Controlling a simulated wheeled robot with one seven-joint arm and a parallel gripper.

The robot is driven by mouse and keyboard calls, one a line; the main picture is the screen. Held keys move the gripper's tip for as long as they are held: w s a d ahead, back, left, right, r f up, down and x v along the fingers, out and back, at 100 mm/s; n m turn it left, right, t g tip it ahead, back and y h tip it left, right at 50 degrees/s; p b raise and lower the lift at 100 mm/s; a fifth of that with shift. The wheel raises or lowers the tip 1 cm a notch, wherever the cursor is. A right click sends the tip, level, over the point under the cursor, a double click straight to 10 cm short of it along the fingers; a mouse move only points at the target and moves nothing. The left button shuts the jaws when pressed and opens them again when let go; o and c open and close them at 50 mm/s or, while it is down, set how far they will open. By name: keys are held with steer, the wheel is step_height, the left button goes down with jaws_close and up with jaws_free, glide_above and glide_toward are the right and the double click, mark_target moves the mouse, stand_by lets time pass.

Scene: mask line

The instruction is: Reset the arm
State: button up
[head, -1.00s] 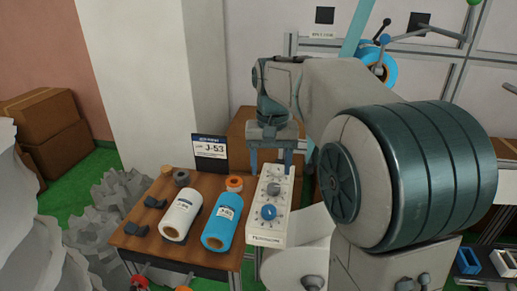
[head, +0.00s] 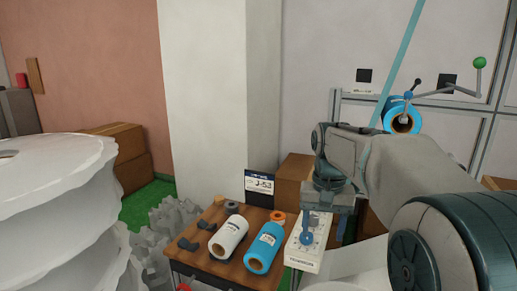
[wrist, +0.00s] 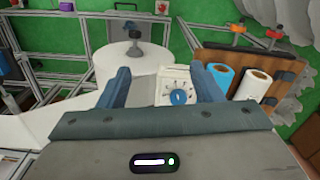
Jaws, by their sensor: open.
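My gripper (head: 325,235) is open and empty, its blue fingers pointing down at the white tension box in the head view. In the wrist view its two fingers (wrist: 162,88) stand apart with the box between them in the picture. The tension box (head: 304,258) has a dial and a blue knob, which shows clearly in the wrist view (wrist: 179,97). Part of the box is hidden behind my gripper. I cannot tell how far the fingertips are from it.
A white roll (head: 229,236) and a blue roll (head: 264,247) lie on the table, with an orange ring (head: 278,217) and a sign (head: 259,184) behind. A blue roll on a spindle (head: 402,118) is at the back right. Large white shapes (head: 55,200) fill the left.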

steer(key=s+f+n+t, duration=0.1)
steer(key=s+f, duration=0.3)
steer(key=s, duration=0.5)
steer(key=s+f+n+t, duration=0.1)
steer(key=s+f, duration=0.4)
steer(key=s, duration=0.5)
steer(key=shift+d+t, duration=0.25)
steer(key=shift+t, duration=0.25)
steer(key=shift+f, duration=0.1)
